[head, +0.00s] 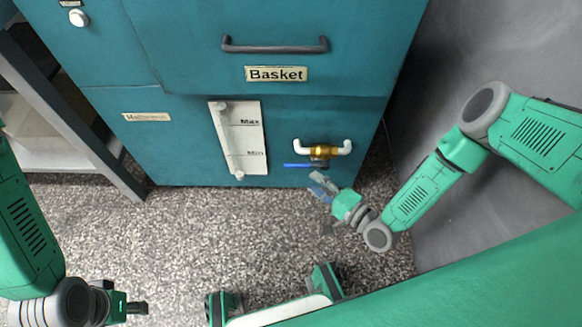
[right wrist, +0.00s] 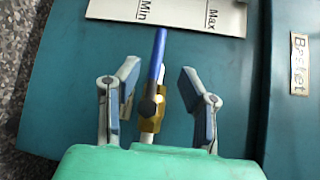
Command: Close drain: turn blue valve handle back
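The blue valve handle (head: 297,165) sits low on the teal cabinet front, pointing left, roughly parallel to the white pipe (head: 343,148) with its brass valve body (head: 318,151). In the right wrist view the blue handle (right wrist: 159,58) points up from the brass valve (right wrist: 155,98). My right gripper (head: 321,186) is just below the valve in the head view. In the wrist view the right gripper (right wrist: 160,76) is open, with one finger on each side of the valve and handle, apparently touching neither. My left gripper (head: 138,308) is at the lower left, far from the valve; its finger opening is unclear.
A white Min/Max gauge plate (head: 250,138) is left of the valve. A Basket drawer with a dark handle (head: 275,46) is above. A grey wall (head: 450,50) stands at right, and a shelf (head: 60,158) at left. The speckled floor (head: 180,235) is clear in front.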

